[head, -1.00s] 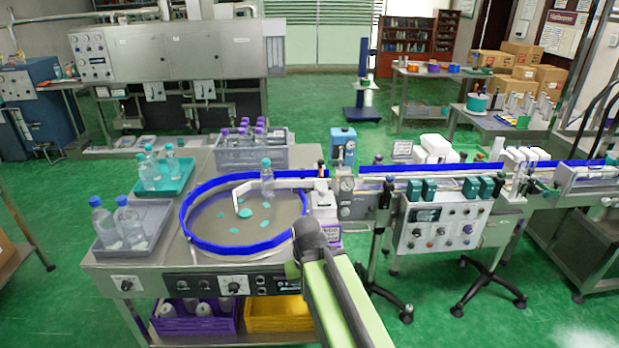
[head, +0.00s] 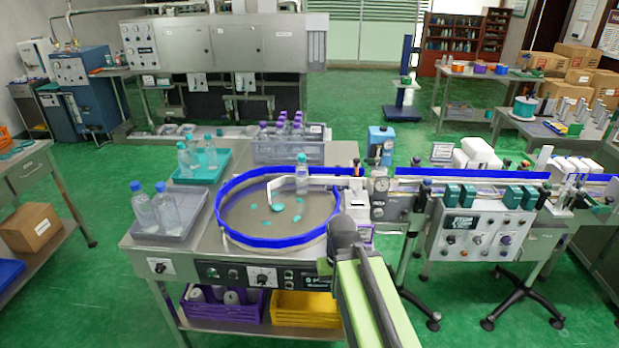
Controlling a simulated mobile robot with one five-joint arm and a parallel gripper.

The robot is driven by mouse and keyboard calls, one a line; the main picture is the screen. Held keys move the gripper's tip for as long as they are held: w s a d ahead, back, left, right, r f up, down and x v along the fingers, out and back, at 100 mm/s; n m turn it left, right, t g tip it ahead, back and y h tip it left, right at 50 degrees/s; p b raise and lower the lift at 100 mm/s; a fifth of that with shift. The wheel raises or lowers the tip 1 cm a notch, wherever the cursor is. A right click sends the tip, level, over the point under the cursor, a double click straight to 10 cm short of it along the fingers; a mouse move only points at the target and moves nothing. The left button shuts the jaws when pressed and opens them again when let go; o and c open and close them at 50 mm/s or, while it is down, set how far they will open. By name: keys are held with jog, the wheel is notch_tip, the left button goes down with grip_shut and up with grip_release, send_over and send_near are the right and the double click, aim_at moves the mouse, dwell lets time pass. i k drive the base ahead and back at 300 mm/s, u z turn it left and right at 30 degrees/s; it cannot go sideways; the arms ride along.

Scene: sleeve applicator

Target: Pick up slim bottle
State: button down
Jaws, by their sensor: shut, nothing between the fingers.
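Several clear bottles are in view, and I cannot tell which one is the slim bottle. One turquoise-capped bottle (head: 302,178) stands upright at the back of the blue-rimmed round turntable (head: 232,237). Turquoise-capped bottles (head: 209,155) stand in a teal tray (head: 214,174). Two larger blue-capped bottles (head: 165,208) stand in a grey tray (head: 190,228) at the front left. Purple-capped bottles (head: 297,130) stand in a grey crate (head: 272,152) at the back. My green arm rises from the bottom edge to a dark joint in front of the table. My gripper does not show.
A conveyor with a blue rail (head: 470,174) and a control box (head: 468,228) extends to the right. A purple crate (head: 230,312) and a yellow crate (head: 304,308) sit on the lower shelf. A steel bench (head: 20,160) stands at the left, with open green floor before the table.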

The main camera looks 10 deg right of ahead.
aim_at(302, 170)
jog(key=z, duration=0.45)
jog(key=k, duration=0.1)
jog(key=u, duration=2.7)
jog(key=i, duration=1.55)
jog(key=z, duration=2.4)
jog(key=i, duration=0.25)
jog(key=u, duration=0.4)
